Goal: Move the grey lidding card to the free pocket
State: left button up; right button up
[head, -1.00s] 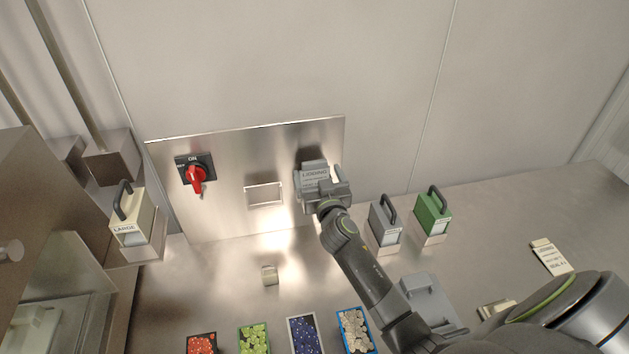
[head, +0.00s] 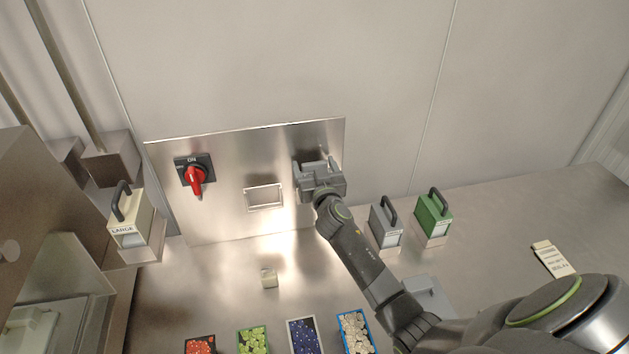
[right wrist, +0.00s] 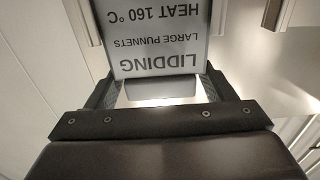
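The grey lidding card (right wrist: 160,40) shows in the right wrist view with the words "LIDDING", "LARGE PUNNETS" and "HEAT 160 °C" upside down. In the head view it is at the right of the steel panel (head: 225,150), mostly hidden by my right gripper (head: 318,172). The gripper's fingers lie along both sides of the card; I cannot tell whether they press on it. An empty framed pocket (head: 264,197) is on the panel, left of the gripper. My left gripper is out of view.
A red switch (head: 195,177) is at the panel's left. Grey (head: 385,222) and green (head: 433,217) handled blocks stand right of my arm; a cream one (head: 130,228) stands at the left. A cream card (head: 552,258) lies at the right. Several fruit punnets (head: 254,340) line the front.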

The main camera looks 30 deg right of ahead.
aim_at(311, 148)
jog(key=shift+c, duration=1.2)
jog(key=o, duration=0.7)
jog(key=c, duration=0.8)
jog(key=shift+c, duration=0.2)
jog(key=shift+r, duration=0.1)
jog(key=shift+r+p, duration=1)
jog(key=shift+r, duration=0.4)
jog(key=shift+r, duration=0.1)
jog(key=shift+r+p, duration=2.45)
jog(key=shift+r, duration=0.65)
